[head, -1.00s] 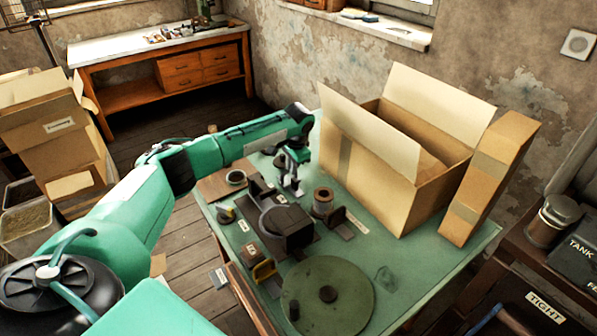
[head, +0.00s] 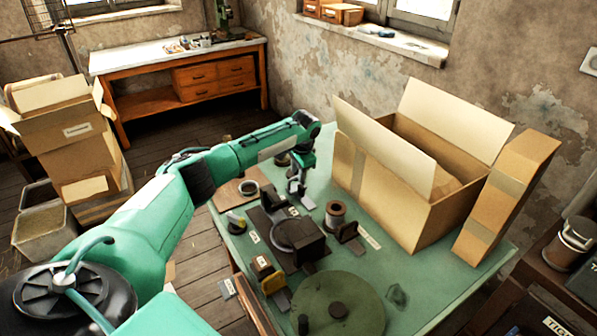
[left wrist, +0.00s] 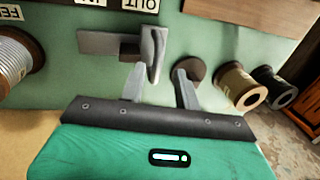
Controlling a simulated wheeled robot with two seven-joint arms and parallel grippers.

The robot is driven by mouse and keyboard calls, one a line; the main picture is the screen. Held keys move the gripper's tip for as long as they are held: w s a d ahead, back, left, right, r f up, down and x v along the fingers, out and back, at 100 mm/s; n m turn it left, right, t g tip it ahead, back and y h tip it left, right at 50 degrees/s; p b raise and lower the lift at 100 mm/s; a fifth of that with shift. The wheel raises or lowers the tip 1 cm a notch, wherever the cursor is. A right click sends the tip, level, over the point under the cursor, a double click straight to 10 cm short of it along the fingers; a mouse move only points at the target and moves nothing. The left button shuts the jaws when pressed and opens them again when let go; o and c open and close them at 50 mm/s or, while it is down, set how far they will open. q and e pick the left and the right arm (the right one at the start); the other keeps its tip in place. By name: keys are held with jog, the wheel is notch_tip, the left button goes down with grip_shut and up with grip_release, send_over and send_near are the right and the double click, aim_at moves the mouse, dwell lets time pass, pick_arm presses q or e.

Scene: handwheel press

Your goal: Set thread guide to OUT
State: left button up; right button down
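The thread guide (left wrist: 108,43) is a grey flat bar with an upright fin at one end, on the green bench. In the left wrist view the fin stands beside the upside-down OUT label (left wrist: 140,4), and the bar reaches toward the IN label (left wrist: 90,2). The guide also shows small in the head view (head: 309,203). My left gripper (left wrist: 160,70) is open, its fingertips on either side of the fin's near end; contact cannot be told. It also shows in the head view (head: 297,187), over the bench behind the dark press block. My right gripper is out of view.
A copper-coloured spool (head: 335,214) stands right of the guide; other spools (left wrist: 237,84) stand on its other side. The dark press block (head: 298,238) and round green disc (head: 350,305) are in front. A large open carton (head: 400,205) fills the bench's right side.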

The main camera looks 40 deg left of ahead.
pick_arm(q)
notch_tip(320, 180, up, 14)
jog(key=s+d+b, duration=0.1)
jog(key=d+b, duration=0.1)
jog(key=shift+d+f, duration=0.25)
dwell(0.4)
